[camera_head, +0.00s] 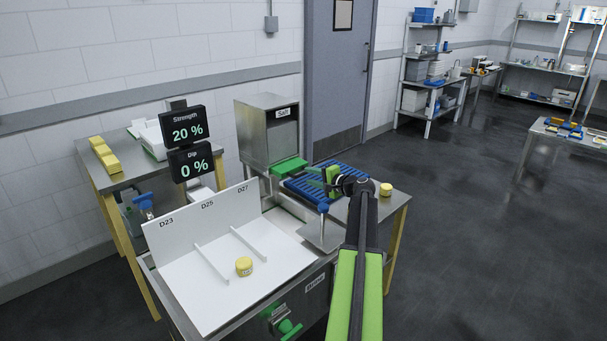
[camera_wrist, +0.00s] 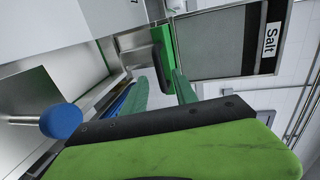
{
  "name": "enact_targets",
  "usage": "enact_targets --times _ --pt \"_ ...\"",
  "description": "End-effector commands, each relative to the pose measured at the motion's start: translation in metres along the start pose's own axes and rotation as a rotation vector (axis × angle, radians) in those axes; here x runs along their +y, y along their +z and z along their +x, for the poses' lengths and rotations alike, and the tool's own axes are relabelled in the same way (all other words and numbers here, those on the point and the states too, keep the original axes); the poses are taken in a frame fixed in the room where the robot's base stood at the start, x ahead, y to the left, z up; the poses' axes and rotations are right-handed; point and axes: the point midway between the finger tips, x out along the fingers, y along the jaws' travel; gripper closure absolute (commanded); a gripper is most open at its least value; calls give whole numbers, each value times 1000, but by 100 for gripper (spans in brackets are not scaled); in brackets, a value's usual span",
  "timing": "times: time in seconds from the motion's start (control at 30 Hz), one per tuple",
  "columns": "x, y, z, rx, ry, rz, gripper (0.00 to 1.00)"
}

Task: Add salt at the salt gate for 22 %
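The metal salt box (camera_head: 257,125), labelled Salt, stands behind the brine table. The green salt gate (camera_head: 289,166) sticks out at its lower front. It also shows as a green block (camera_wrist: 164,58) in the wrist view, beside the box. My gripper (camera_head: 331,178) is to the right of the gate, over the blue roller rack, apart from the gate. In the wrist view its green fingers (camera_wrist: 159,82) are spread with nothing between them, pointing towards the gate. The upper display (camera_head: 187,128) reads Strength 20 %, the lower one (camera_head: 194,163) Dip 0 %.
A yellow cheese (camera_head: 244,267) lies on the white board with lanes D23, D25 and D27. Another cheese (camera_head: 386,189) stands right of the blue rack (camera_head: 340,182). A blue knob (camera_wrist: 60,121) is close to my gripper at the left of the wrist view.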

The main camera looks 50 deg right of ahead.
Motion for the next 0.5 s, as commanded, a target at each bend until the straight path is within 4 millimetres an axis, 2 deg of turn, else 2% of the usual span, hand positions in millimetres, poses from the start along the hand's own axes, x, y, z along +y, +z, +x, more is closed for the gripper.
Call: enact_targets --times 0.03,0.2,0.4,0.5 --pt "-3 2 -19 4 0 1 66" --pt "-3 2 -67 3 0 1 66" --pt "-2 1 -107 2 -1 1 66" --pt "-1 1 -116 1 -1 1 66"
